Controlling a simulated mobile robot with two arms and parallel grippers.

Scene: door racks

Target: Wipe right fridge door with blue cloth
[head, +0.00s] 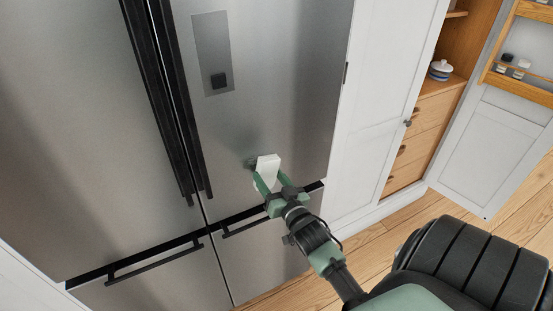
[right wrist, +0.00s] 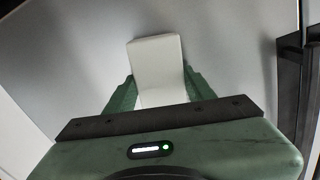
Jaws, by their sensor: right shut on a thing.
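The right fridge door (head: 275,85) is brushed grey metal with a dispenser panel (head: 212,55) high on it. My right gripper (head: 265,177) is in front of its lower part, just above the dark gap over the drawers. The gripper is shut on a white block (head: 268,163), which looks like a sponge, not a blue cloth. In the right wrist view the white block (right wrist: 155,62) stands out between the green fingers of the right gripper (right wrist: 158,88), facing the grey door surface (right wrist: 225,45). I cannot tell whether it touches the door. My left gripper is not in view.
Long black handles (head: 180,100) run down the middle of the fridge. Drawer handles (head: 245,225) stick out below. A white cupboard door (head: 385,100) stands to the right, then an open cabinet with a lidded jar (head: 441,70).

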